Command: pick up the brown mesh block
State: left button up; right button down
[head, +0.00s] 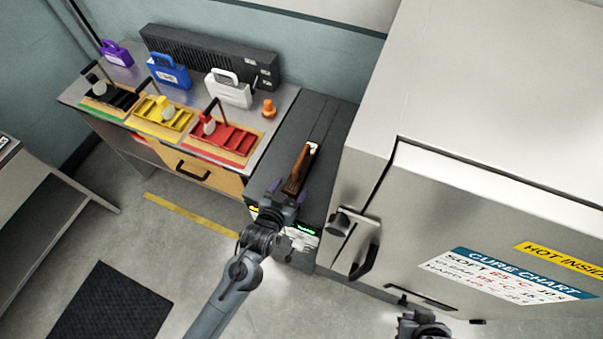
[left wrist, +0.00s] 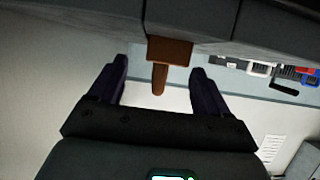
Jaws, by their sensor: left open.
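A brown block (head: 298,172), long and narrow, is on the dark grey unit between the workbench and the large metal cabinet. A whitish patch shows at its far end; its mesh is too small to make out. My left gripper (head: 289,191) is open at the near end of the block. In the left wrist view the brown block (left wrist: 169,51) has a wide part and a narrower stem, and the stem shows between the two separated dark fingers. Contact cannot be told. My right gripper (head: 424,327) shows only partly at the bottom edge.
The metal cabinet (head: 470,195) with knob and handle stands close on the right. The workbench holds black, yellow (head: 163,113) and red trays (head: 226,137), purple, blue and white lockout-like cases, and an orange piece (head: 269,108). A floor mat (head: 110,308) lies lower left.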

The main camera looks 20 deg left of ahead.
aim_at(296, 178)
pick_arm(q)
jog(key=x, duration=0.3)
jog(key=shift+w+a+p, duration=0.25)
jog(key=shift+w+p, duration=0.05)
jog(key=shift+w, duration=0.15)
jog(key=shift+w+f, duration=0.25)
jog(key=shift+w, duration=0.35)
jog(key=c, duration=1.4)
grip_shut()
jog(key=shift+r, duration=0.15)
